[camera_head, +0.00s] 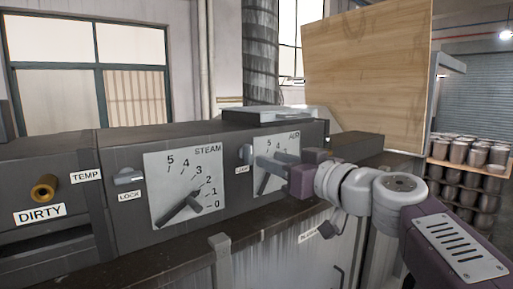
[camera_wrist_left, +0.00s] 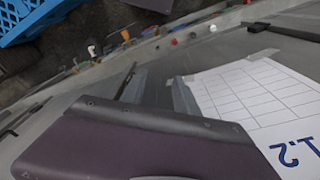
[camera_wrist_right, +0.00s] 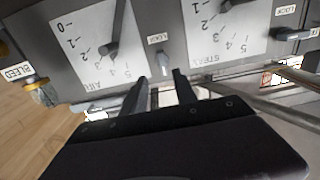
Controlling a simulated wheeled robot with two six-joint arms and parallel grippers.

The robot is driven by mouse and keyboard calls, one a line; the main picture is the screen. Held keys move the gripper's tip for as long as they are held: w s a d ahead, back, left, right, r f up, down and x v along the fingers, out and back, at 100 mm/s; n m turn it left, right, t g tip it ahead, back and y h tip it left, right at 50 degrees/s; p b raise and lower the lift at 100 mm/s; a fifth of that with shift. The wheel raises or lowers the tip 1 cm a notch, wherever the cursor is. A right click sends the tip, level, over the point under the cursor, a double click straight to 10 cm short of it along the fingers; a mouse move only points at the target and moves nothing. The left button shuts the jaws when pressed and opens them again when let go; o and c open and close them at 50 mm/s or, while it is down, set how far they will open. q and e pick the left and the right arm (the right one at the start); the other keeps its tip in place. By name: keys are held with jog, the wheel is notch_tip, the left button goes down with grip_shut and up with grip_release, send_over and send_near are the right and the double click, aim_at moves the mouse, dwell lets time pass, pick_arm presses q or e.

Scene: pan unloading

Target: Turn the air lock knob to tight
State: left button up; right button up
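The air lock knob (camera_head: 246,153) is a small light grey lever on the dark panel, between the steam and air dials, with a LOCK label. In the right wrist view the knob (camera_wrist_right: 164,64) lies just beyond and between my right fingertips, pointing toward the gripper. I cannot tell whether they touch. My right gripper (camera_wrist_right: 160,78) is open, its two dark fingers apart; in the head view it (camera_head: 268,163) covers part of the air dial (camera_head: 262,188). My left gripper (camera_wrist_left: 155,78) is open and empty, seen only in its own wrist view.
The steam dial (camera_head: 166,177) and its own lock knob (camera_head: 128,176) are left of the air lock knob. A brass dirty knob (camera_head: 45,188) is further left. A wooden board (camera_head: 368,65) stands behind. The left wrist view shows a gridded sheet (camera_wrist_left: 260,95) and a blue crate (camera_wrist_left: 35,18).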

aim_at(251, 153)
jog(key=x, duration=0.2)
jog(key=p+x, duration=0.1)
jog(key=x, duration=0.1)
jog(key=p+x, duration=0.1)
jog(key=shift+a+r, duration=0.25)
jog(key=shift+a, duration=0.4)
jog(key=shift+w+a+f+p, duration=0.1)
jog(key=shift+w+a+p, duration=0.15)
jog(key=shift+w+p, duration=0.1)
jog(key=shift+w+f, duration=0.1)
jog(key=shift+w, duration=0.05)
jog(key=shift+d, duration=0.3)
grip_shut()
jog(key=shift+a, duration=0.1)
